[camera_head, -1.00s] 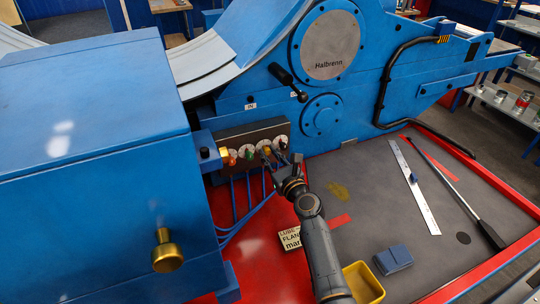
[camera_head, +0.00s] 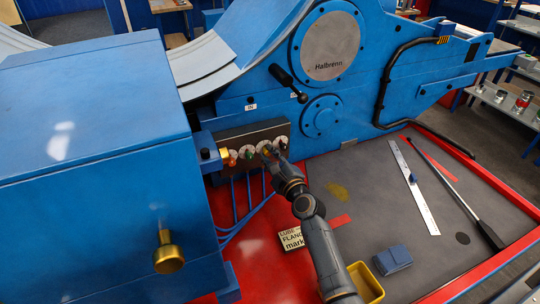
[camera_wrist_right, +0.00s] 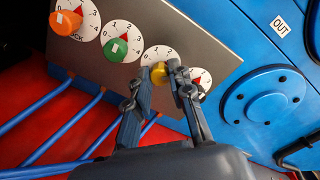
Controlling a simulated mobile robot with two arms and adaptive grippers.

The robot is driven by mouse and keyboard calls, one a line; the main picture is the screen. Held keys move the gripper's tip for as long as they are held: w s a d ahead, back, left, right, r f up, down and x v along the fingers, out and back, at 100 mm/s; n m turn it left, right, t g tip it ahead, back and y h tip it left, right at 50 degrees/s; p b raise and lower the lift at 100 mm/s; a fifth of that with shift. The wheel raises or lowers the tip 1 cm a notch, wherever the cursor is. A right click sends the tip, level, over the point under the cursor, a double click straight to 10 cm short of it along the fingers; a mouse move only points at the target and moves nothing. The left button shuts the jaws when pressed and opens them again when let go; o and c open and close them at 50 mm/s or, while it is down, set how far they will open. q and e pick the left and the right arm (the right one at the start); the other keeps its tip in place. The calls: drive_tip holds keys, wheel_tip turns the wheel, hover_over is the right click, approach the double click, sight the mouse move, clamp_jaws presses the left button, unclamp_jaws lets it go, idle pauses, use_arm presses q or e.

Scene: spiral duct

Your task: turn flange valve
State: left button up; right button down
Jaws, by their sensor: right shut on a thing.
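A grey panel (camera_head: 222,139) on the blue machine carries a row of round white dials with coloured knobs. In the right wrist view, an orange knob (camera_wrist_right: 66,23) and a green knob (camera_wrist_right: 116,48) sit left of a yellow knob (camera_wrist_right: 171,74). My right gripper (camera_wrist_right: 170,73) is shut on the yellow knob, with one finger on each side. The fingers partly cover its dial, so its pointer is hidden. A last dial (camera_wrist_right: 201,80) to the right is partly hidden by a finger. In the head view my right gripper (camera_head: 271,151) reaches the panel. My left gripper is not in view.
Blue pipes (camera_head: 236,206) run below the panel. A lettered card (camera_head: 291,239) lies on the red base. A black-handled lever (camera_head: 287,80) juts out above. A yellow bin (camera_head: 366,281), blue block (camera_head: 393,259), ruler (camera_head: 416,187) and long bar (camera_head: 452,190) lie right of my arm.

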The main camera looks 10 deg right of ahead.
drive_tip(key=n, duration=0.3)
drive_tip(key=shift+n, duration=0.4)
drive_tip(key=n+p, duration=0.1)
drive_tip(key=n, duration=0.6)
drive_tip(key=shift+h+p, duration=0.3)
drive_tip(key=n, duration=0.3)
drive_tip(key=shift+a+p, duration=0.1)
drive_tip(key=shift+p, duration=0.25)
drive_tip(key=n, duration=0.4)
drive_tip(key=shift+f, duration=0.1)
drive_tip(key=n, duration=0.3)
drive_tip(key=shift+n+h+p, duration=0.3)
drive_tip(key=shift+p, duration=0.1)
drive_tip(key=n, duration=0.5)
drive_tip(key=shift+n, duration=0.6)
drive_tip(key=c, duration=1.2)
unclamp_jaws()
